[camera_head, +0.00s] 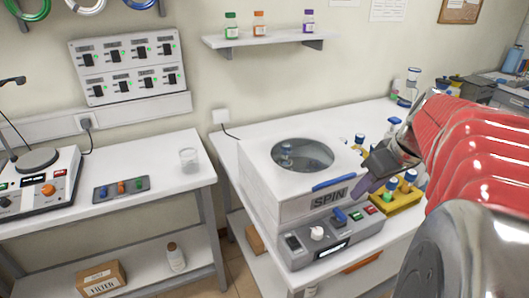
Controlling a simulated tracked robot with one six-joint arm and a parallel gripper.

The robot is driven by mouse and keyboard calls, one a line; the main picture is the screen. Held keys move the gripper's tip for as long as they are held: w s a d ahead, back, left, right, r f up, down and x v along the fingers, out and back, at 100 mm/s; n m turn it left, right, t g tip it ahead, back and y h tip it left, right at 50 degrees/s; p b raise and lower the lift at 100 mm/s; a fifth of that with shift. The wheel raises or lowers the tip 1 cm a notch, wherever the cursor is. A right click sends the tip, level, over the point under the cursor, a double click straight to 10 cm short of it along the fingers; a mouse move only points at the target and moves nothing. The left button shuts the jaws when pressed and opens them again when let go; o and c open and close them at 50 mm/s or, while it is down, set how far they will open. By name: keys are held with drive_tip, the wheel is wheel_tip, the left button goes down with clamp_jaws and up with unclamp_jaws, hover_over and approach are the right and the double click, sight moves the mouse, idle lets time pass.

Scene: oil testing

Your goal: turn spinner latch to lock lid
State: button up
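The spinner (285,195) is a white box labelled SPIN, standing on the right-hand bench. Its lid (262,160) looks down, with a round dark window (303,154) through which a blue-capped tube shows. A blue handle (334,182) runs along the lid's front edge. A small blue latch-like lever (340,215) sits on the grey front panel, below the label's right end; its exact turn is too small to tell. My gripper (372,187), with purple-grey fingertips, is just right of the spinner's front right corner, apart from the lever. Its finger gap is not clear.
A yellow rack (403,199) with blue-capped tubes stands right of the spinner, close behind my gripper. The grey panel carries a white knob (317,233) and red and green buttons. A left bench (150,190) holds a beaker (188,159) and instruments.

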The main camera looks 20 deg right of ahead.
sight(340, 213)
drive_tip(key=x, duration=1.4)
drive_tip(key=shift+w+r, duration=0.1)
drive_tip(key=shift+c, duration=0.7)
clamp_jaws()
drive_tip(key=shift+a, duration=0.15)
